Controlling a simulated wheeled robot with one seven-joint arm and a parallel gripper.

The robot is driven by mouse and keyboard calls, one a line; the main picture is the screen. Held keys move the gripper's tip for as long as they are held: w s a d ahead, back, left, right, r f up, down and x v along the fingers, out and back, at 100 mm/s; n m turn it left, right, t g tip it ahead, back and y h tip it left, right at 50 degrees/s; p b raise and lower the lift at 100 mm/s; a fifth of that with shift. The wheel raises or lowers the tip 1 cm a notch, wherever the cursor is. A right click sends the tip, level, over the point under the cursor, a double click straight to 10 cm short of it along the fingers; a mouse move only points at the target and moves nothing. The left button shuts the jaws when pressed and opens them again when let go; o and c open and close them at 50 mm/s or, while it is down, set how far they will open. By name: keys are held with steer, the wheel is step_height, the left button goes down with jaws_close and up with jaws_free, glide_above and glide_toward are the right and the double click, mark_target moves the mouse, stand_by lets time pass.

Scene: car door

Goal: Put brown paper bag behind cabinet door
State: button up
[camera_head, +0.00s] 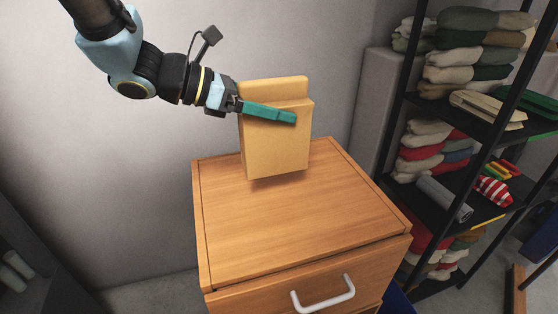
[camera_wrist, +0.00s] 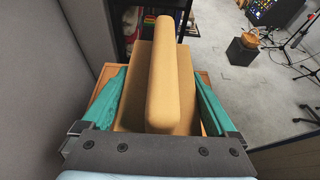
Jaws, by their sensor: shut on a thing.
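The brown paper bag (camera_head: 277,145) is a tan upright block with a raised top edge, above the back part of a wooden cabinet (camera_head: 300,220). My gripper (camera_head: 268,113) is shut on the bag, with its green fingers along the bag's sides near the top. The bag's lower end seems to hang just above the cabinet top. In the wrist view the bag (camera_wrist: 162,80) fills the space between both green fingers. The cabinet front has a white handle (camera_head: 323,294); its lower part is cut off by the picture edge.
A black shelf rack (camera_head: 485,130) with folded cloths (camera_head: 470,60) stands at the right. A grey wall (camera_head: 60,130) is behind the cabinet. The front of the cabinet top is clear. A dark unit (camera_head: 40,270) shows at the lower left.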

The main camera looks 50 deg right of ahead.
mark_target(273, 136)
steer(key=shift+f+p, duration=0.5)
steer(key=shift+f, duration=2.95)
steer(key=shift+f, duration=0.2)
steer(key=o, duration=1.4)
steer(key=shift+o, duration=0.2)
steer(key=shift+r, duration=0.1)
steer(key=shift+r, duration=0.25)
steer(key=b+v, duration=0.1)
steer(key=v, duration=0.5)
steer(key=b+v, duration=0.1)
steer(key=v, duration=0.5)
steer(key=shift+a+f+b, duration=0.1)
steer(key=shift+f+b, duration=0.15)
steer(key=shift+b, duration=0.05)
steer(key=shift+w, duration=0.1)
